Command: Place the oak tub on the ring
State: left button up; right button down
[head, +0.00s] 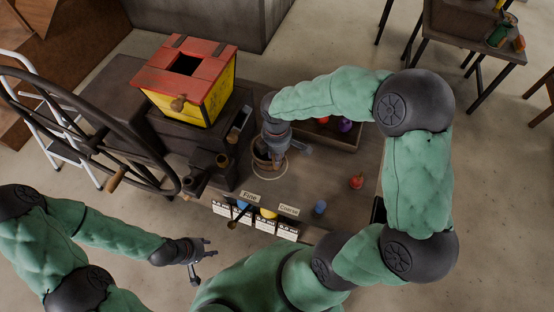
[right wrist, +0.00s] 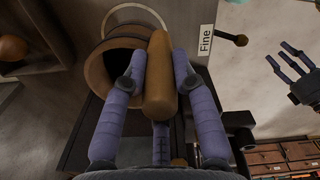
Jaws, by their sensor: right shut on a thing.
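The oak tub (head: 262,160) is a small brown wooden tub, partly hidden under my right gripper (head: 272,146). In the right wrist view its round rim (right wrist: 94,72) and dark inside show, with a thick tan handle (right wrist: 160,85) between my right fingers (right wrist: 160,72). That gripper is shut on the handle. The ring (head: 284,170) is a thin pale circle on the table; the tub appears within its outline, toward the left. I cannot tell whether the tub touches the table. My left gripper (head: 203,258) is open and empty, off the table's front left; it also shows in the right wrist view (right wrist: 293,62).
A red and yellow box machine (head: 190,80) with a large dark wheel stands left of the ring. "Fine" (head: 251,196) and "Coarse" (head: 289,210) labels lie in front. A blue item (head: 320,207) and a red item (head: 356,181) stand to the right, with bare table between.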

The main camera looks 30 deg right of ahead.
jog(key=shift+w+d+f, duration=0.3)
jog(key=shift+w+f, duration=0.1)
jog(key=shift+f, duration=0.2)
notch_tip(320, 180, down, 3)
jog(key=shift+w+d+f+b, duration=0.1)
jog(key=shift+w+f+b, duration=0.05)
jog(key=shift+b, duration=0.55)
jog(key=c, duration=1)
grip_release()
jog(key=shift+f, duration=0.1)
notch_tip(320, 180, up, 12)
jog(key=p, duration=0.3)
jog(key=shift+p, duration=0.35)
